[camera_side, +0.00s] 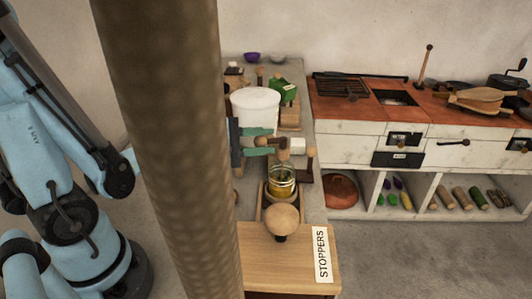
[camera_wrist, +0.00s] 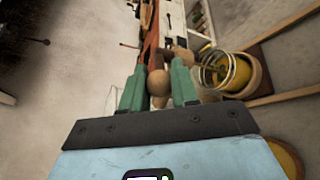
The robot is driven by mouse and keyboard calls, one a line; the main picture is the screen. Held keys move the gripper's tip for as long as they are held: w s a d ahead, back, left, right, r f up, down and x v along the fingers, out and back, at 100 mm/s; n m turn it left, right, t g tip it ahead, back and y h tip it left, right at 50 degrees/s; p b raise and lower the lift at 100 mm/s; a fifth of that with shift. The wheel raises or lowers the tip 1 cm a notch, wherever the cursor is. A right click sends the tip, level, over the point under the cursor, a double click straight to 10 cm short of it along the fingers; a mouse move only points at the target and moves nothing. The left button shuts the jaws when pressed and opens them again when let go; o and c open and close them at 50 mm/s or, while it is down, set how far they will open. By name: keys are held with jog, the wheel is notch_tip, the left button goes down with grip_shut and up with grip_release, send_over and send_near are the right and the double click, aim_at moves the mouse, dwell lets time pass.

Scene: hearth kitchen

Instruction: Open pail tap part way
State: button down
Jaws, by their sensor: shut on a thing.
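The white pail (camera_side: 255,108) stands on the counter behind my gripper. My gripper (camera_side: 272,141) reaches in from the left with its green fingers level, in front of the pail. In the wrist view my gripper (camera_wrist: 158,80) is shut on the wooden tap handle (camera_wrist: 157,84), whose rounded end shows between the fingers. The wooden tap (camera_side: 284,147) sits above a glass jar (camera_side: 282,182) holding yellow liquid. The jar also shows to the right of the fingers in the wrist view (camera_wrist: 222,70). I cannot tell how far the tap is turned, nor see a stream clearly.
A green object (camera_side: 284,90) and a purple bowl (camera_side: 252,57) are farther back. A brown post hides part of the side view. A stove (camera_side: 395,110) stands right.

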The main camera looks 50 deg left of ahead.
jog(key=shift+d, duration=0.1)
jog(key=c, duration=0.9)
grip_release()
